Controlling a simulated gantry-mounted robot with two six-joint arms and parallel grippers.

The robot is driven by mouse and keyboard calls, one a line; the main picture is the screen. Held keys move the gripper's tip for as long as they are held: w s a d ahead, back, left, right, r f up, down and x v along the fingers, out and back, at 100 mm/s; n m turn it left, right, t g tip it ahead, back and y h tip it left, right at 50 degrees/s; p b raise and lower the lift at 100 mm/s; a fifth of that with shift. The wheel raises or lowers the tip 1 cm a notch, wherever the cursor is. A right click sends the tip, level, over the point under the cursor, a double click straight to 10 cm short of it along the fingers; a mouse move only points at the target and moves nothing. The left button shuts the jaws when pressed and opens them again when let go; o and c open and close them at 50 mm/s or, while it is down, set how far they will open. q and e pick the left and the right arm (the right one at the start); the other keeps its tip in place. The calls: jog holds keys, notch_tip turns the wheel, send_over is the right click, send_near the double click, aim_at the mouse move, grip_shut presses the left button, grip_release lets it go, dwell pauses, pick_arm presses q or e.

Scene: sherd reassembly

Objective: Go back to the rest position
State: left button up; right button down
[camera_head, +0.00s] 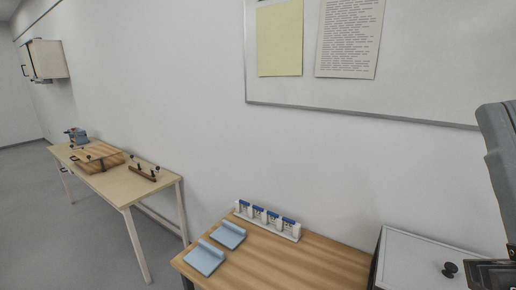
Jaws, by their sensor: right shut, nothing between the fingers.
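My right gripper (491,272) is at the lower right corner, cut off by the picture edge. It is dark, and the part that shows is small; it is shut and holds nothing. It appears in front of or beside a white box. My left gripper is out of view. No sherds can be made out in this view.
A wooden table (325,262) bears two light-blue pads (204,258) and a rack of white, blue-capped bottles (267,222). Another table (122,184) with tools stands left. A whiteboard (420,75) hangs behind.

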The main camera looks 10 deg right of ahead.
notch_tip(320, 180, up, 36)
jog(key=a+m+y+p, duration=0.2)
jog(key=y+p, duration=0.3)
jog(key=p, duration=3.3)
jog(key=shift+w+a+r+g, duration=0.2)
jog(key=shift+w+r+g, duration=0.05)
jog(key=shift+w+g, duration=0.15)
